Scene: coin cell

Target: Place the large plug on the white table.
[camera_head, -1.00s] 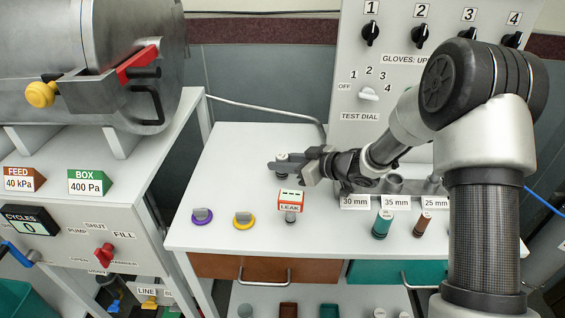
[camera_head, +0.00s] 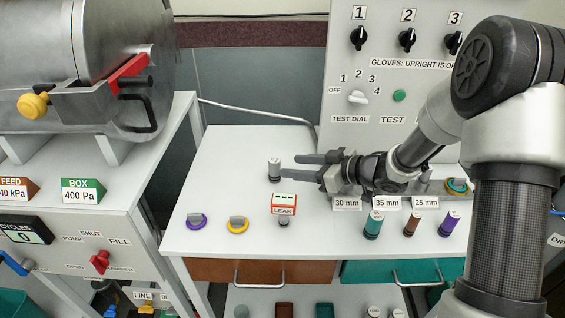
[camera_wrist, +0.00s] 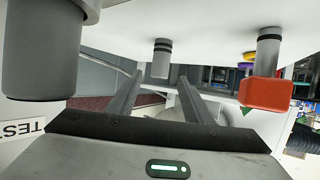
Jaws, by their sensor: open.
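The large plug, a grey cylinder with dark bands (camera_head: 274,169), stands upright on the white table (camera_head: 232,150), toward its left middle. It also shows in the wrist view (camera_wrist: 161,60), beyond my fingertips and roughly in line with the gap. My gripper (camera_head: 298,167) is to the right of the plug, fingers pointing left toward it. The jaws are open with nothing between them, and the fingertips look clear of the plug. Both fingers show in the wrist view (camera_wrist: 160,88).
An orange-and-white LEAK device (camera_head: 284,204) stands in front of my gripper. Purple (camera_head: 196,221) and yellow (camera_head: 237,225) ringed pieces lie at the front left. Teal (camera_head: 373,225), brown (camera_head: 412,224) and purple (camera_head: 450,223) cylinders stand at the front right. The table's back left is clear.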

